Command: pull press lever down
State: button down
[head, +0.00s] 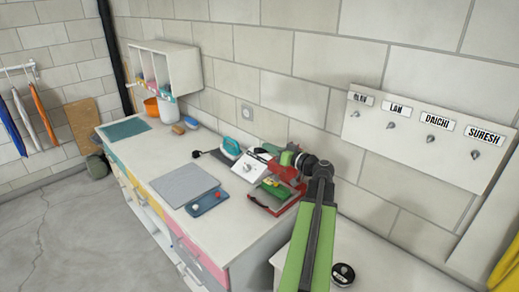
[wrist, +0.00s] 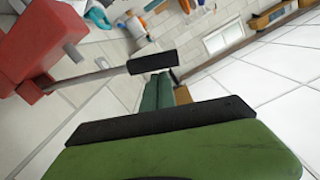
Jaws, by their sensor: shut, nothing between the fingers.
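The red press (head: 283,172) stands on the white workbench, partly hidden behind my arm. In the wrist view its red body (wrist: 42,45) is at the upper left. The press lever (wrist: 105,76) is a grey metal bar reaching right from the body to a black grip (wrist: 153,63). My gripper (head: 288,158) is green and black and is close to the top of the press. In the wrist view my gripper (wrist: 160,118) fills the bottom, shut and empty. The lever grip appears above it in the picture, with a gap between; depth is hard to tell.
A white panel with a knob (head: 250,166), a teal iron (head: 231,147), a grey board (head: 184,184) and a blue tray (head: 208,202) lie left of the press. A green item (head: 276,188) sits just in front. The wall is close behind.

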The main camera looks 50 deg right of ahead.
jog(key=f, duration=0.1)
jog(key=f+b, duration=0.1)
jog(key=f+n, duration=0.1)
jog(key=shift+a+b, duration=0.3)
jog(key=shift+b, duration=0.05)
jog(key=shift+w+a+f+b, duration=0.15)
jog(key=shift+a+f+b, duration=0.3)
jog(key=shift+f+b, duration=0.45)
notch_tip(320, 180, up, 5)
jog(key=s+p, duration=0.1)
jog(key=p, duration=0.4)
jog(key=s, duration=0.9)
jog(key=shift+s, duration=0.4)
jog(key=shift+w+a, duration=0.1)
